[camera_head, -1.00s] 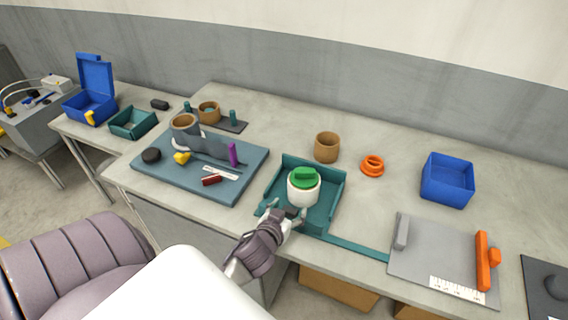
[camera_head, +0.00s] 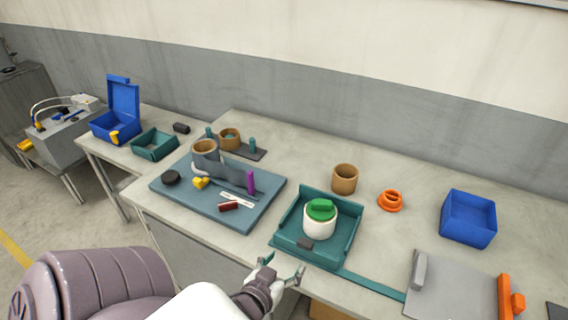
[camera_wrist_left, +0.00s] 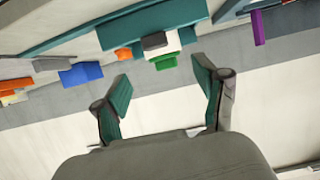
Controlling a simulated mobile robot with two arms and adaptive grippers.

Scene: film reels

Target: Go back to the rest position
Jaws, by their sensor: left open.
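My left gripper (camera_head: 281,273) is open and empty at the front edge of the table, in front of the teal tray (camera_head: 351,237). In the left wrist view its two fingers (camera_wrist_left: 164,92) are spread apart with nothing between them. A white round container (camera_head: 320,222) with a green top (camera_head: 321,209) stands in the teal tray, apart from the gripper. The green top also shows in the left wrist view (camera_wrist_left: 166,62). A small dark block (camera_head: 305,244) is at the tray's front. My right gripper is not in view.
A blue-grey board (camera_head: 225,217) with small tools lies left of the tray. A brown cup (camera_head: 344,179), an orange ring part (camera_head: 390,201) and a blue bin (camera_head: 468,218) stand to the right. A grey plate (camera_head: 455,289) with an orange bar (camera_head: 505,297) lies at front right.

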